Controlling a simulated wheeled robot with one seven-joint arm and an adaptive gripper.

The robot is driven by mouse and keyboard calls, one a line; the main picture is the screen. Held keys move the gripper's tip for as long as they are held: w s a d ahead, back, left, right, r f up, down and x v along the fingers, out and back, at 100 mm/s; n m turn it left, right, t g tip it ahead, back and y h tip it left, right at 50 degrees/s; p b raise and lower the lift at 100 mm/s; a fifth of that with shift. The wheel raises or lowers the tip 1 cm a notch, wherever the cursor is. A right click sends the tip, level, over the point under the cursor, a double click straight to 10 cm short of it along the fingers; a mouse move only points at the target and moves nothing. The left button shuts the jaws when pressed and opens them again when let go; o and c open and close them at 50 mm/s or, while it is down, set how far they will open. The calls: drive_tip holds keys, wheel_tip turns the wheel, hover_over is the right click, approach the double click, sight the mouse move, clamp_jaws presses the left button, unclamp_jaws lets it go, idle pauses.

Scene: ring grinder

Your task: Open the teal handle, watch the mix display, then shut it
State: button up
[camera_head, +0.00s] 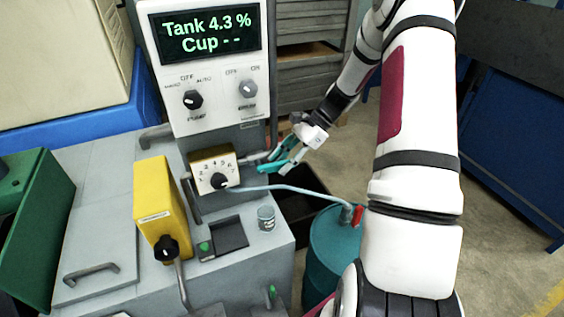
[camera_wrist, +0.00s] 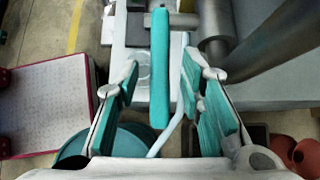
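The teal handle (camera_wrist: 160,60) is a straight bar in the wrist view, running down the middle between my fingers. My gripper (camera_wrist: 160,82) is open around it, with a gap on each side, and no contact shows. In the head view my gripper (camera_head: 276,158) is beside the yellow dial box, its teal pads hiding most of the handle. The mix display (camera_head: 205,32) on the grey panel reads "Tank 4.3 %" and "Cup - -" in green.
A numbered yellow dial box (camera_head: 213,170) is left of my gripper. A pale hose (camera_head: 290,189) runs below it to a teal drum (camera_head: 333,245). A small cup (camera_head: 266,218) stands on the grey machine top. A yellow lever box (camera_head: 160,208) stands further left.

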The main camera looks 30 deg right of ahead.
drive_tip(key=shift+a+f, duration=0.2)
drive_tip(key=shift+a, duration=0.05)
clamp_jaws()
drive_tip(key=shift+w+f, duration=0.1)
